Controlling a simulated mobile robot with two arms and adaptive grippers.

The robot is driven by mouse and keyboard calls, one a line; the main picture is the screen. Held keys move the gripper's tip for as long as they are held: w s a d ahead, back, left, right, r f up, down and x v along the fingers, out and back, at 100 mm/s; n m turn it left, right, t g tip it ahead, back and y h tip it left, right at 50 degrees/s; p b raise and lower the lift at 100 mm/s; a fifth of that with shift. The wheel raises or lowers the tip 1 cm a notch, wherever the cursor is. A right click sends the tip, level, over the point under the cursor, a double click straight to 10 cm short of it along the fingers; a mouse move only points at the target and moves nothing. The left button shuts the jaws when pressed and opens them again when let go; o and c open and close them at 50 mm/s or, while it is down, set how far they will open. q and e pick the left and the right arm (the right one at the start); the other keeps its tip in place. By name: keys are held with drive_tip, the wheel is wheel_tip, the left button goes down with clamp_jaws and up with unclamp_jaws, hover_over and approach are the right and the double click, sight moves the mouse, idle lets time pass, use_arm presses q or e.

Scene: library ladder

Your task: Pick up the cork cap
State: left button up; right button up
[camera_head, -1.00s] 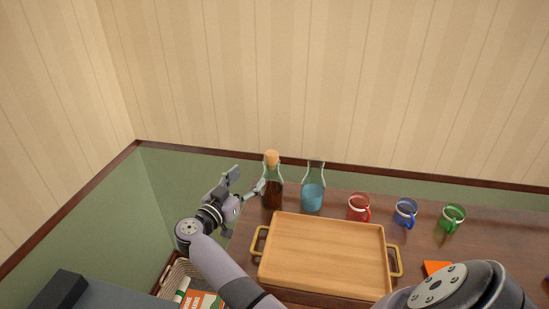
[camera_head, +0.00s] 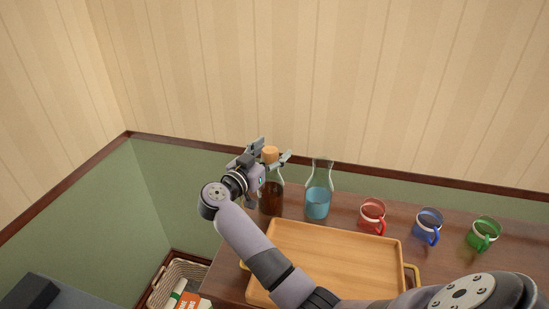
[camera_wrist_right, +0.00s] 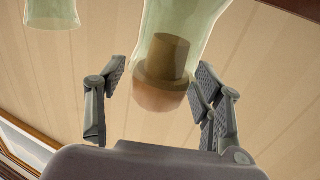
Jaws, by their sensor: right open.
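The cork cap (camera_head: 270,154) is light orange-brown and sits in the mouth of a glass bottle of dark brown liquid (camera_head: 271,198) at the back left of the table. In the wrist view the cork cap (camera_wrist_right: 158,95) shows partly inside the glass neck, its wider end outside. My right gripper (camera_head: 271,158) is open at the height of the cork. In the wrist view its fingers (camera_wrist_right: 160,98) stand on either side of the cork, with gaps visible on both sides. My left gripper is not in view.
A flask of blue liquid (camera_head: 318,201) stands just right of the bottle. Red (camera_head: 372,216), blue (camera_head: 427,227) and green (camera_head: 483,234) mugs stand farther right. A wooden tray (camera_head: 335,252) lies in front. A basket (camera_head: 182,273) is at the lower left.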

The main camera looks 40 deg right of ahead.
drive_tip(key=shift+s+a+r, duration=0.3)
drive_tip(key=shift+a+r, duration=0.1)
drive_tip(key=shift+a, duration=0.05)
drive_tip(key=shift+c, duration=0.5)
drive_tip(key=shift+w+d+f, duration=0.1)
drive_tip(key=shift+d+f, duration=0.05)
drive_tip(key=c, duration=0.9)
